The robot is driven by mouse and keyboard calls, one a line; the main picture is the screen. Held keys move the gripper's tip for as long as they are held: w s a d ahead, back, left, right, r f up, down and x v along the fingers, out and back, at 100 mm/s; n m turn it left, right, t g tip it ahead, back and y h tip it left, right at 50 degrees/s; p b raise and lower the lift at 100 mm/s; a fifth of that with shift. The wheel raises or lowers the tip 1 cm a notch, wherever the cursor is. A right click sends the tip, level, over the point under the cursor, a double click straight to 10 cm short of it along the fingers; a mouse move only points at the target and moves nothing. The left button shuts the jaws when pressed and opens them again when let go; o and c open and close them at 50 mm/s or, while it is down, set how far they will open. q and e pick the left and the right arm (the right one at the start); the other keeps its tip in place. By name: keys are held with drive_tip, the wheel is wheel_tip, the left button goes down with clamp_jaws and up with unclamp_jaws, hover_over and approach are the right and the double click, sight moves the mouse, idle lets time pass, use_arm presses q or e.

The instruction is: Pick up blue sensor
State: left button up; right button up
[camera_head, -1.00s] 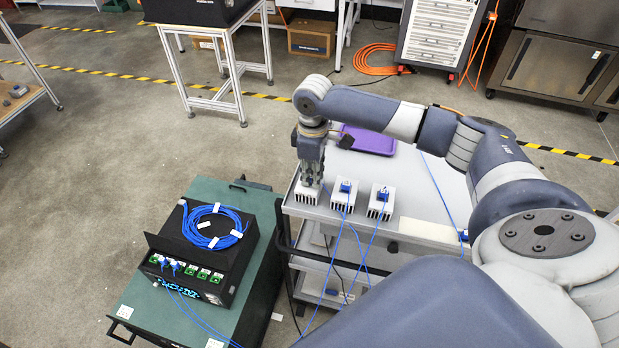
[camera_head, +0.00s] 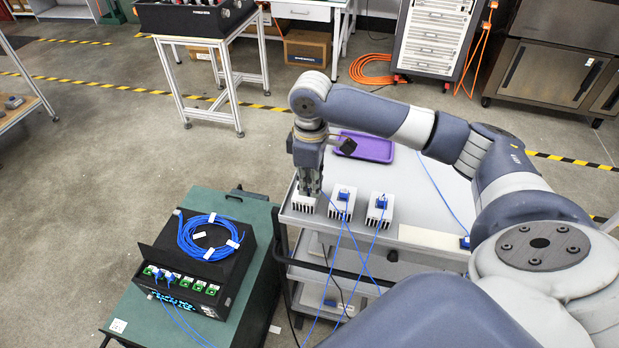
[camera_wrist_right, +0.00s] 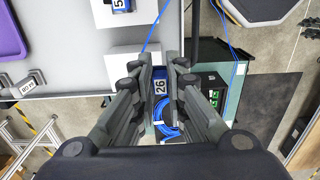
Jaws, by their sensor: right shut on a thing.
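My right gripper (camera_head: 311,190) points down at the near left corner of the grey cart. It is shut on a small blue sensor (camera_wrist_right: 160,85), labelled 26 in the right wrist view, between the fingertips. The fingers mostly hide this sensor in the head view. A white finned block (camera_head: 303,204) is just below the fingertips; I cannot tell whether the sensor still touches it. Two more blue sensors, one in the middle (camera_head: 344,193) and one at the right (camera_head: 381,201), sit on similar finned blocks with blue cables. My left gripper is not in view.
The grey cart top (camera_head: 430,195) carries a purple tray (camera_head: 366,146) behind my right arm. To the left, a black box (camera_head: 190,275) with a coiled blue cable (camera_head: 211,237) and green ports stands on a green-topped cabinet (camera_head: 122,301). Blue cables hang between cart and box.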

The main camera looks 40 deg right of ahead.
drive_tip(key=s+a+r+b, duration=0.1)
drive_tip(key=s+a, duration=0.5)
drive_tip(key=s, duration=0.4)
drive_tip(key=shift+s+a, duration=0.15)
